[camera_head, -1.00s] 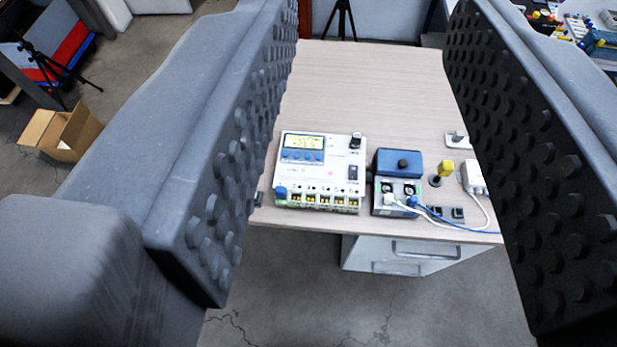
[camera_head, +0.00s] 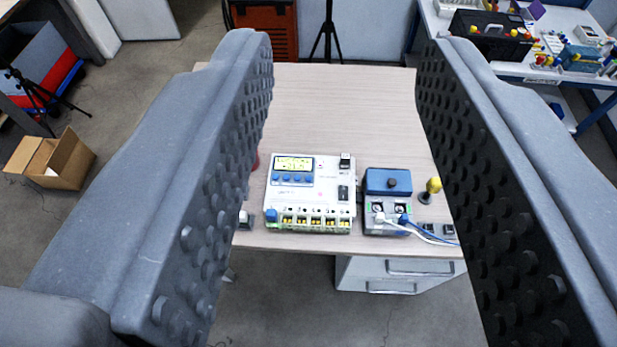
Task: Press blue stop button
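A white control unit (camera_head: 312,195) lies on the desk, between my fingers in the picture. No label marks which blue part is the stop button. My gripper (camera_head: 345,60) is open and empty, with its two studded grey fingers wide apart. It looks well short of the unit and touches nothing visible.
The wooden desk (camera_head: 340,110) is clear behind the devices. A yellow knob (camera_head: 433,186) and wires are right of the blue box. A red item is partly hidden by my left finger. An orange cabinet (camera_head: 268,30) and a tripod (camera_head: 327,35) stand behind; a cardboard box (camera_head: 65,160) is at left.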

